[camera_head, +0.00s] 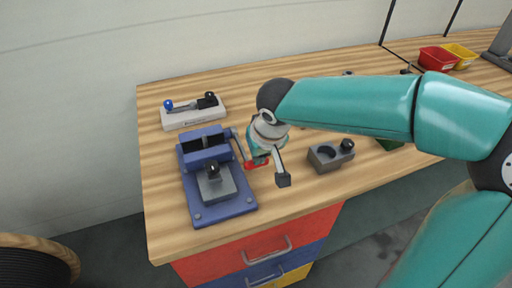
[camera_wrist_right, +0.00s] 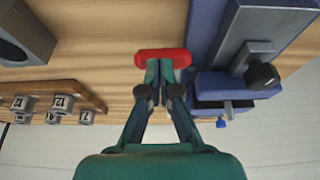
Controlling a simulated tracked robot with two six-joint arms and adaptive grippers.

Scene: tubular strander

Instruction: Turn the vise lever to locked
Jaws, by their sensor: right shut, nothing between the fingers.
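The blue vise (camera_head: 205,143) stands on the left part of the wooden bench, with a grey block and a black knob (camera_head: 213,168) at its front. Its lever (camera_head: 238,145) is on the right side, and a red grip (camera_head: 258,164) lies by the lever's lower end. My right gripper (camera_head: 258,157) is shut and empty, with its fingertips at the red grip. In the right wrist view, the closed fingertips (camera_wrist_right: 163,70) meet or nearly meet the red grip (camera_wrist_right: 163,56); I cannot tell whether they touch. The vise (camera_wrist_right: 208,30) is to their right. My left gripper is not in view.
A pale base with blue and black knobs (camera_head: 192,119) stands behind the vise. A grey block with a round recess (camera_head: 325,160) is to the right. Red (camera_head: 436,59) and yellow (camera_head: 461,57) bins stand at the far right. A wooden rack (camera_wrist_right: 58,89) holds numbered pieces.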

